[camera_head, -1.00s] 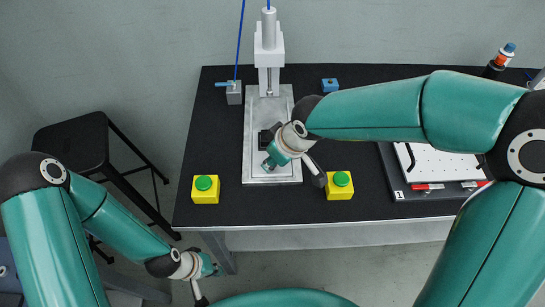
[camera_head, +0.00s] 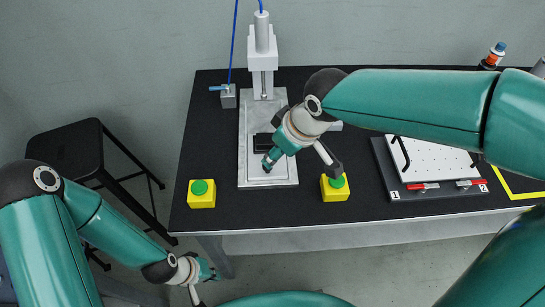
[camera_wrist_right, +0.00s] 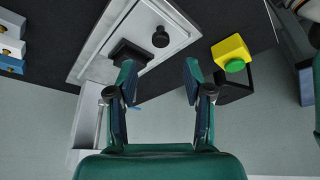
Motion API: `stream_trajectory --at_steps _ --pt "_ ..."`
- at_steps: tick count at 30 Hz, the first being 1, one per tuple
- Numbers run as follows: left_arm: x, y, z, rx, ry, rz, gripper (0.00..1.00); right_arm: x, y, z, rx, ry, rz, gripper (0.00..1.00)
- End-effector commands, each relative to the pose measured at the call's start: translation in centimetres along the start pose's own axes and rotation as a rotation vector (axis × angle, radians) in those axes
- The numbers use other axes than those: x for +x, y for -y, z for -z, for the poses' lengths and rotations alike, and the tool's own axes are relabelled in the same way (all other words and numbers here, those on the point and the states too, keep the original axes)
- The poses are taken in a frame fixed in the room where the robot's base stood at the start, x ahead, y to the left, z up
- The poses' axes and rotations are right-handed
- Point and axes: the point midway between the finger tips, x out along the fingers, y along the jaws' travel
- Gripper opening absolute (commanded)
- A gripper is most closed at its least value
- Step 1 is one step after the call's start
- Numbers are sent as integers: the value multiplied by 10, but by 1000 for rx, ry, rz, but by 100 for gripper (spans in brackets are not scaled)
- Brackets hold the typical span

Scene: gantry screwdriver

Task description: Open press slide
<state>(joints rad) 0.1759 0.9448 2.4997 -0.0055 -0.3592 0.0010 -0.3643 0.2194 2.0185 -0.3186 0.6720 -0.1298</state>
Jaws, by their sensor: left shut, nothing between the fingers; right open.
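The press (camera_head: 263,45) stands at the back of the table, with a blue hose at its top. Its pale base plate (camera_head: 246,125) runs toward the front edge and carries an inner slide plate (camera_head: 254,173) with a black block (camera_head: 262,143). In the right wrist view, a round black knob (camera_wrist_right: 161,37) and the black block (camera_wrist_right: 130,53) show on the plate. My right gripper (camera_head: 300,162) is open above the plate's right side; its fingers (camera_wrist_right: 160,85) hold nothing, apart from the knob. My left gripper (camera_head: 203,283) is shut and empty, low in front of the table.
Yellow boxes with green buttons stand left (camera_head: 202,194) and right (camera_head: 335,188) of the plate; the right one is close to my right gripper. A white perforated board (camera_head: 435,160) lies further right. A black stool (camera_head: 75,150) stands left of the table.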

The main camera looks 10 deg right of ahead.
Motion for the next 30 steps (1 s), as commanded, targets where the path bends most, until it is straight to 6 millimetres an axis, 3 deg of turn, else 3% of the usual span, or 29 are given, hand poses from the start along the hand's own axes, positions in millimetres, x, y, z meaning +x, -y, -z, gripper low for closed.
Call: stream_trajectory --at_steps 3,9,30 --pt "0 0 0 0 0 0 0 -22 0 1 0 -4 0 51" --pt "0 0 0 0 0 0 0 -42 0 0 -1 -1 0 51" --pt "1 0 0 0 0 0 0 -45 0 0 0 0 1 51"
